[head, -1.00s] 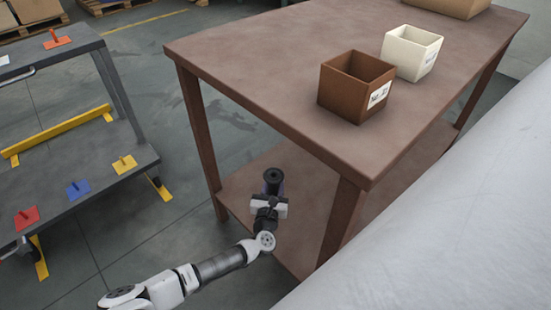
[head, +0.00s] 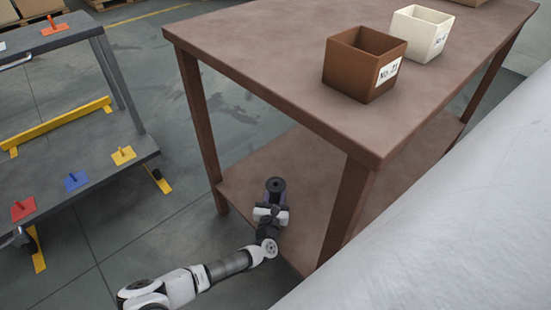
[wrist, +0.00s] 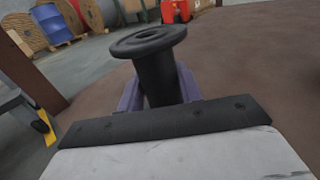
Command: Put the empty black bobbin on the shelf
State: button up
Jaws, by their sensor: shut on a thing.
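The black bobbin (wrist: 150,42) stands upright between the fingers of my gripper in the wrist view, its round top flange uppermost. My gripper (head: 272,202) is shut on it. In the head view the bobbin (head: 275,185) shows as a dark round end just beyond the gripper. The brown lower shelf (head: 310,165) of the table lies around and under them. The bobbin's lower end is hidden, so I cannot tell if it touches the shelf.
The brown tabletop (head: 270,50) overhangs the shelf, with a front leg (head: 345,212) right of my gripper. A brown box (head: 360,65) and a cream box (head: 419,33) stand on top. A grey rack (head: 90,185) with coloured holders is at left. A large pale surface (head: 450,220) fills the right.

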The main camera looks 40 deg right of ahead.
jog(key=shift+f+b, duration=0.4)
jog(key=shift+f, duration=0.2)
jog(key=o, duration=1.1)
jog(key=shift+c, duration=0.2)
jog(key=shift+r, duration=0.15)
jog(key=shift+a+r+p, duration=0.15)
jog(key=shift+r+p, duration=0.55)
jog(key=shift+p, duration=0.1)
jog(key=v, duration=0.4)
jog(key=p+v, duration=0.1)
jog(key=v, duration=0.3)
jog(key=p+v, duration=0.1)
jog(key=v, duration=0.3)
jog(key=shift+f, duration=0.25)
